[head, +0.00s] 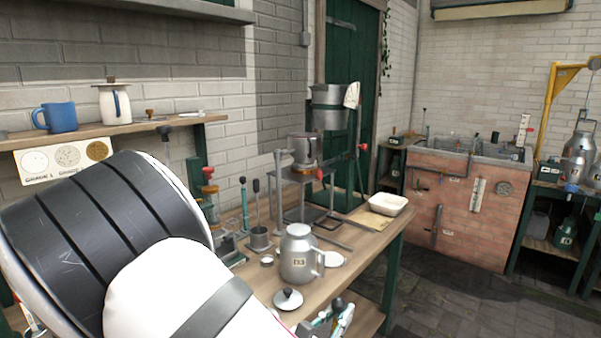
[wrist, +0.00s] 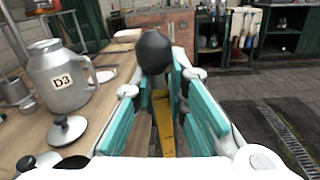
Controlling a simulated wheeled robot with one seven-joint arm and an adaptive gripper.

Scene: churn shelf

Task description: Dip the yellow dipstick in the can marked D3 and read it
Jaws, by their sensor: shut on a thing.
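The can marked D3 (head: 299,256) is a grey metal churn with a side handle, upright on the wooden bench. It also shows at left in the wrist view (wrist: 68,82), label facing me. Its lid (head: 288,299) with a black knob lies on the bench beside it, also in the wrist view (wrist: 64,131). My gripper (wrist: 160,88) has teal pads shut on the yellow dipstick (wrist: 165,125), whose black knob (wrist: 153,52) sticks up at the fingertips. The dipstick's lower end is hidden. In the head view my gripper (head: 331,317) is beside the bench's near edge, right of the lid.
A stand with a metal pot (head: 305,150), upright tools and small cups stand behind the can. A white tray (head: 388,204) sits at the bench's far right. A shelf (head: 140,126) holds a blue mug (head: 55,117). A grade card hangs below it. Floor right of the bench is clear.

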